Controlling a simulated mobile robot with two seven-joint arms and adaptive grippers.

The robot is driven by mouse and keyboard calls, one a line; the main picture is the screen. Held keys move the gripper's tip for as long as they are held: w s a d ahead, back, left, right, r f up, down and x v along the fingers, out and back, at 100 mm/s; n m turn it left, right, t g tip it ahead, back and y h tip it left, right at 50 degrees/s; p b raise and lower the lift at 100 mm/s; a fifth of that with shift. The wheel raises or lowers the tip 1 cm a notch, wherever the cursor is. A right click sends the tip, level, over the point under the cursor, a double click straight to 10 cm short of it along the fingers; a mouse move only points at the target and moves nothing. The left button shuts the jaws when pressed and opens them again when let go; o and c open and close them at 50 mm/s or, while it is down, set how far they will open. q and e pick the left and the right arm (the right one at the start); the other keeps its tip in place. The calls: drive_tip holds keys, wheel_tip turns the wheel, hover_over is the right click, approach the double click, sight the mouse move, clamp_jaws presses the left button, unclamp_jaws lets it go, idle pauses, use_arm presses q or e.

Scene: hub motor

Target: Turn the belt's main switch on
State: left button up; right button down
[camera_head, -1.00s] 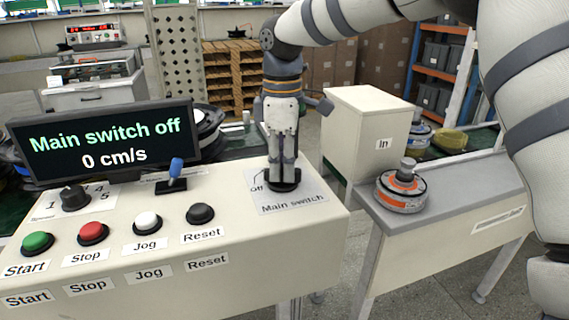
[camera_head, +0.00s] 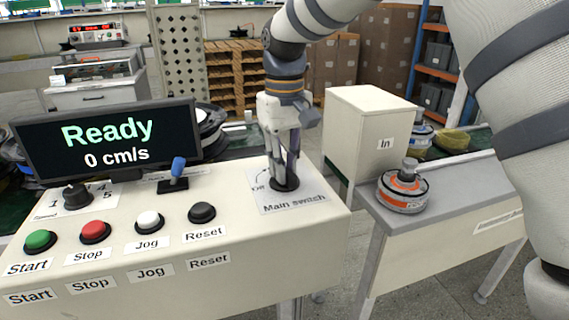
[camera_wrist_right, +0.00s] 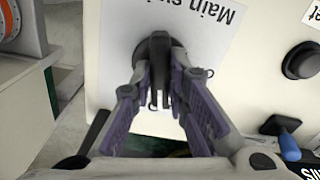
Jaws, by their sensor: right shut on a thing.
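The main switch (camera_head: 285,184) is a dark round knob on a white label marked "Main switch" at the right end of the control panel (camera_head: 240,245). My right gripper (camera_head: 285,176) points down at it with its fingers shut on the knob. In the right wrist view the gripper (camera_wrist_right: 160,85) has its two fingers on either side of the knob's dark handle (camera_wrist_right: 157,50). The display (camera_head: 105,140) reads "Ready" and "0 cm/s". My left gripper is not in view.
A green Start button (camera_head: 40,240), a red Stop button (camera_head: 95,232), Jog (camera_head: 150,221) and Reset (camera_head: 202,212) buttons line the panel. A blue-tipped lever (camera_head: 178,168) stands behind them. To the right are a box marked "In" (camera_head: 365,130) and an orange-banded motor (camera_head: 403,190).

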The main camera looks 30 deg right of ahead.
drive_tip(key=shift+m, duration=1.5)
drive_tip(key=c, duration=1.6)
unclamp_jaws()
drive_tip(key=shift+o, duration=0.2)
wheel_tip(320, 180, up, 12)
